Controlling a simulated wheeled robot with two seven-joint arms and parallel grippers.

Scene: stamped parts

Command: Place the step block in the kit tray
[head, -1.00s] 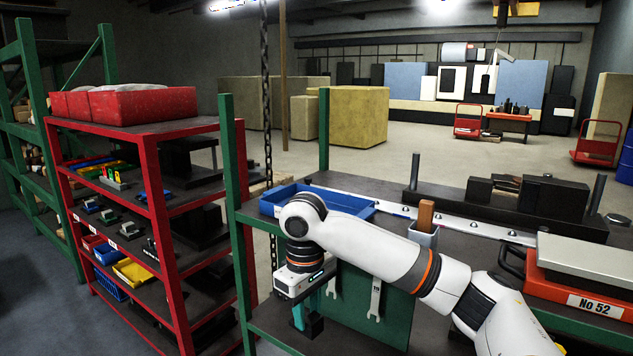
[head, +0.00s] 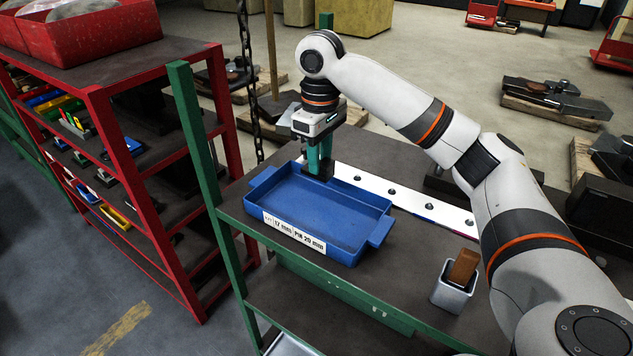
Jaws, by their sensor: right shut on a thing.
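The blue kit tray (head: 345,252) lies on the dark top of the green-framed bench in the middle of the head view. It has a white label on its front wall, and its visible floor looks empty. My right gripper (head: 319,168) points down at the tray's back edge, its teal fingers shut. A small dark piece at the fingertips, seemingly the step block (head: 322,167), is mostly hidden by the fingers. I cannot tell whether it touches the tray. My left gripper is not in view.
A grey cup (head: 453,293) with a brown-handled thing stands at the bench's front right. A pale metal strip (head: 395,193) runs behind the tray. A red shelf rack (head: 165,215) and a hanging chain (head: 245,60) are to the left.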

